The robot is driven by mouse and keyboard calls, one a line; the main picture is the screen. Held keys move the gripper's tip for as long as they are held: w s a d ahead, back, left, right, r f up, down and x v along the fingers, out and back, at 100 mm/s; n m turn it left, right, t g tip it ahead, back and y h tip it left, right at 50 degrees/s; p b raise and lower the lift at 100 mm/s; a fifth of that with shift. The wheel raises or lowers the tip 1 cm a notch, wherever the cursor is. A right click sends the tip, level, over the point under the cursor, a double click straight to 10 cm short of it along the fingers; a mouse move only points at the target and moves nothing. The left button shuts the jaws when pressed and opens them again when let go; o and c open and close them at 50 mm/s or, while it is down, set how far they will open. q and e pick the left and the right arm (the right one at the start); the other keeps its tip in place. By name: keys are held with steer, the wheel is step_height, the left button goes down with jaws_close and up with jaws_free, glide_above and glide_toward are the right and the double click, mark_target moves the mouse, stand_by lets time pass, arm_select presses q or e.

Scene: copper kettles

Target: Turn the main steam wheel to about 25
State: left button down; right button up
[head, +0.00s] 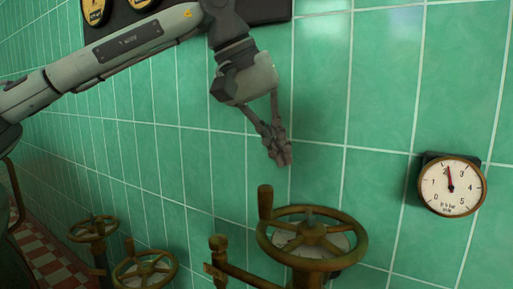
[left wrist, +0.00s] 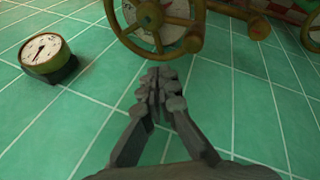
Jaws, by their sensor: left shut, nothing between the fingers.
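A large worn brass handwheel (head: 311,233) stands at the lower middle of the head view, with an upright handle knob (head: 265,201) at its left rim. A pale marked dial plate (head: 340,242) shows between its spokes; its numbers are too small to read. I cannot read any label naming this the main steam wheel. My left gripper (head: 282,158) is shut and empty, above the wheel and apart from it. In the left wrist view, its closed fingers (left wrist: 157,86) are in front of the wheel (left wrist: 151,14) and knob (left wrist: 193,40). My right gripper is in neither view.
A round brass gauge (head: 451,190) is on the green tiled wall to the right, its needle pointing nearly straight up. Two smaller handwheels (head: 145,269) (head: 93,228) stand to the left. A brass pipe fitting (head: 218,252) is close beside the large wheel.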

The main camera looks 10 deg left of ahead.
arm_select(q)
step_height(320, 180, up, 4)
steer(key=w+a+m+t+y, duration=0.1)
steer(key=w+m+y, duration=0.1)
steer(key=m+y, duration=0.1)
steer(key=shift+y, duration=0.3)
steer(key=shift+s+a+f, duration=0.1)
steer(key=shift+a+f, duration=0.05)
steer(key=shift+f, duration=1.45)
steer(key=shift+s+a+f, duration=0.15)
steer(key=shift+f, duration=1.4)
steer(key=shift+s+a+f, duration=0.1)
steer(key=shift+a+f, duration=0.05)
steer(key=shift+f, duration=1.45)
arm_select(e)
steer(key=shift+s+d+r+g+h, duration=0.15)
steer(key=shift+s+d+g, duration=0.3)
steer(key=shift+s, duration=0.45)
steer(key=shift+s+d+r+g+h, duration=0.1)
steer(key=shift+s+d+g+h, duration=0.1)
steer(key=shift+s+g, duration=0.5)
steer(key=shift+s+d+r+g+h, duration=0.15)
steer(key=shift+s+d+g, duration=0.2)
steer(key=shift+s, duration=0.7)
